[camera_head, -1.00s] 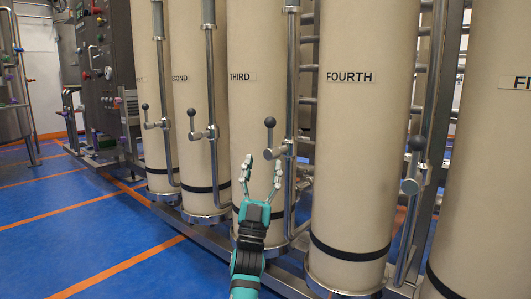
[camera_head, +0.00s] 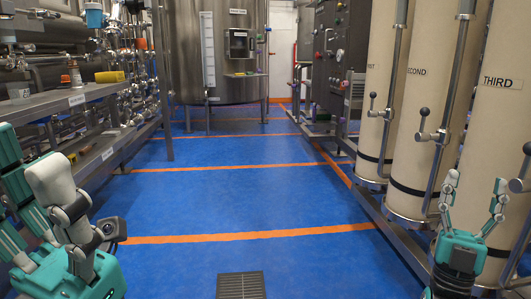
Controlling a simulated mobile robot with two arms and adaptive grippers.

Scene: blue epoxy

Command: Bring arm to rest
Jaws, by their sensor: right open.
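My right gripper (camera_head: 475,184) is at the lower right of the head view, with its two fingers pointing up and spread apart. Nothing is between the fingers. It appears in front of the tan columns marked SECOND (camera_head: 417,110) and THIRD (camera_head: 492,100); the distance to them is hard to judge. At the lower left, teal and grey links of my left arm show folded close to the camera.
A metal bench (camera_head: 115,140) with a yellow object (camera_head: 110,77) runs along the left. A steel tank (camera_head: 218,50) stands at the back. Valve levers and pipes stick out from the columns at right. The blue floor (camera_head: 240,195) between is clear, with a dark drain grate (camera_head: 241,286).

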